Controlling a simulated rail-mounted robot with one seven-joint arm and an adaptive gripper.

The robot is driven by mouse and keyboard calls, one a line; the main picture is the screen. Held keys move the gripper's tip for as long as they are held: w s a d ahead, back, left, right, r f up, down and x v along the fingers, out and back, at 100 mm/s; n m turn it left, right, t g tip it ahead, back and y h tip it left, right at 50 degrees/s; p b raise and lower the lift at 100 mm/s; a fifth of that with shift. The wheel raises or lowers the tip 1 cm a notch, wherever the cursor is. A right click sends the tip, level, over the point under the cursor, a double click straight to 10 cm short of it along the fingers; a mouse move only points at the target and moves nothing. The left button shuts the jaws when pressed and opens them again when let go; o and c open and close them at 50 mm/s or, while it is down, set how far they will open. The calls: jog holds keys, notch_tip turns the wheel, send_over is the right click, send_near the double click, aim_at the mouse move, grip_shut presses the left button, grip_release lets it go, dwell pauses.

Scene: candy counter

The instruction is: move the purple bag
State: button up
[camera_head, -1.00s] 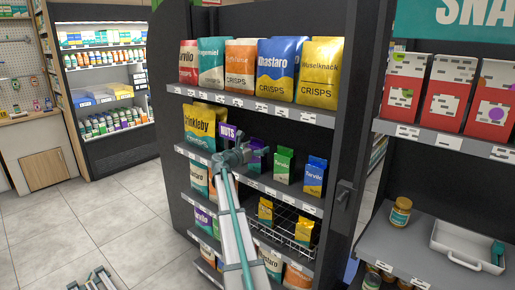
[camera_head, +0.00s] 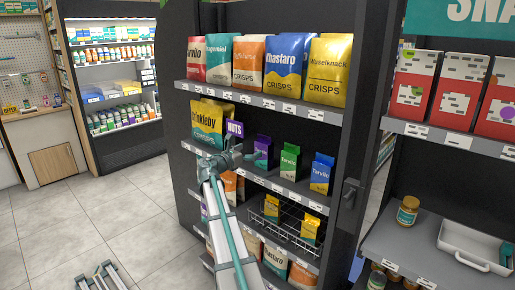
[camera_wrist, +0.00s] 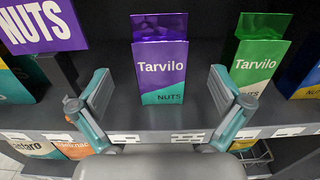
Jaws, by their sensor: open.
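The purple bag (camera_wrist: 160,72), marked Tarvilo NUTS with a teal lower corner, stands upright on the second shelf. In the wrist view it is straight ahead, centred between my fingers and beyond their tips. My gripper (camera_wrist: 158,92) is open and empty, with one finger to each side of the bag's front. In the head view the purple bag (camera_head: 263,152) shows just to the right of my gripper (camera_head: 232,150), which partly hides the shelf there.
A green Tarvilo bag (camera_wrist: 254,70) stands close on the right, and a blue one (camera_head: 321,173) beyond it. A purple NUTS sign (camera_wrist: 40,25) juts out on the left beside the yellow crisps bags (camera_head: 208,122). A wire basket (camera_head: 287,228) hangs below.

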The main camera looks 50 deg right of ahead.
jog(key=shift+a, duration=1.35)
